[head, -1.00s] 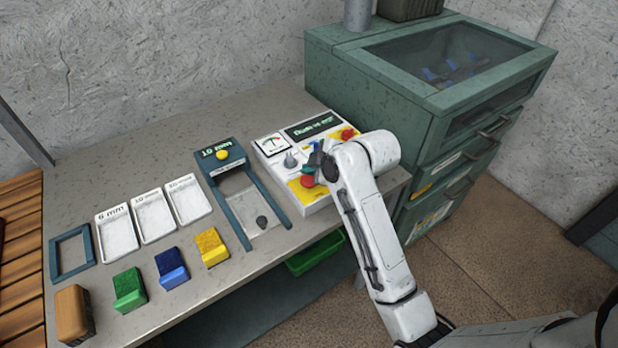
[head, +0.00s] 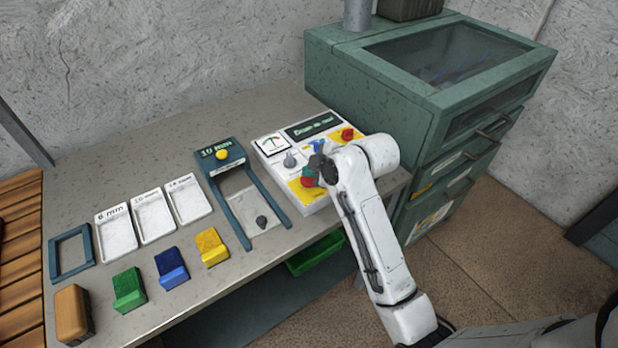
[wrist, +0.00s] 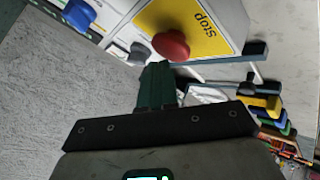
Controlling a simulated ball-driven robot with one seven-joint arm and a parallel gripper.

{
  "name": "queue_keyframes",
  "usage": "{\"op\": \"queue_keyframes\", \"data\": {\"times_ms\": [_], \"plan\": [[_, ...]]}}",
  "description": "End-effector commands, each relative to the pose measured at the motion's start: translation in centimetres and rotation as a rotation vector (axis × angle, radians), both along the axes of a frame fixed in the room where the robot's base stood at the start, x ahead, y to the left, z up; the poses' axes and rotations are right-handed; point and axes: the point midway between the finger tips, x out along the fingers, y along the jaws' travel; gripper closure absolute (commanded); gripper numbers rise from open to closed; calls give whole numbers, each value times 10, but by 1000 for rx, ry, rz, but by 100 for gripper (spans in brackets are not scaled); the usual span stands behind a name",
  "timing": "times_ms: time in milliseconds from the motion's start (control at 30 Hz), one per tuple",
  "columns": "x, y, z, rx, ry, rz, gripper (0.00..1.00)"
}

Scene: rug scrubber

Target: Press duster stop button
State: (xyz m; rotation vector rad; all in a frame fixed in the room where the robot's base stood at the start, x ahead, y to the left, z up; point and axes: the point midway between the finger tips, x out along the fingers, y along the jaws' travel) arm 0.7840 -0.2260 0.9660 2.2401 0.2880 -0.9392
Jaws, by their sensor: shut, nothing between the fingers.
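The white control box (head: 321,197) stands at the right end of the bench. Its red mushroom button (wrist: 171,46) sits on a yellow label reading "Stop" in the wrist view; in the head view the red button (head: 308,181) is partly hidden by my gripper. My gripper (wrist: 156,68) is shut and empty, its green fingertips close beside the button's lower edge. I cannot tell whether they touch it. In the head view my gripper (head: 318,168) is over the box's front right part. A blue button (wrist: 79,14) shows at the upper left of the wrist view.
A red knob (head: 347,134), a grey knob (head: 290,159) and a display (head: 313,126) are on the box. A green cabinet (head: 370,85) with a glass lid (head: 450,50) stands behind. A blue-grey frame (head: 231,215), white trays (head: 153,216) and coloured blocks (head: 171,268) lie left.

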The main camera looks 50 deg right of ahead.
Motion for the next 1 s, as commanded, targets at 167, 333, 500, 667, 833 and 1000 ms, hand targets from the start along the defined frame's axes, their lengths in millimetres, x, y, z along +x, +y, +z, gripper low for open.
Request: {"op": "queue_keyframes", "data": {"times_ms": [167,333,500,667,833,1000], "plan": [[0,0,0,0,0,0,100],[0,0,-1,0,0,0,100],[0,0,-3,0,0,0,100],[0,0,-5,0,0,0,100],[0,0,-7,0,0,0,100],[0,0,-9,0,0,0,100]]}}
